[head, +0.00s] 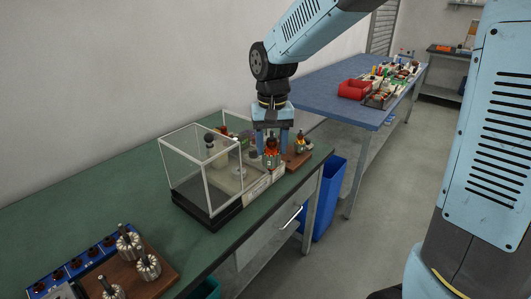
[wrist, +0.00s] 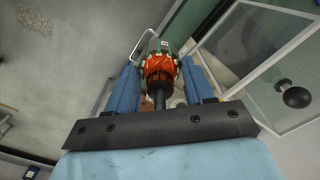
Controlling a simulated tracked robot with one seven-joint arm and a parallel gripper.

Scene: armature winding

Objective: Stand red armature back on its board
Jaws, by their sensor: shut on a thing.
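The red armature (head: 271,157) has red-orange windings, a grey-green core and a dark shaft. My gripper (head: 272,137) is shut on it, its blue fingers on either side. In the wrist view, the armature (wrist: 160,68) lies between the fingertips (wrist: 161,75), with its shaft pointing back toward the palm. In the head view it hangs in front of the glass case's right end. A small brown wooden board (head: 292,165) is just to its right and holds another copper-wound armature (head: 300,147). I cannot tell whether the red armature touches anything below.
A glass case (head: 200,177) on a black base stands left of my gripper on the green bench (head: 85,205). A larger brown board (head: 158,277) with several bare armatures is at lower left. A blue bin (head: 325,200) stands below the bench's right end.

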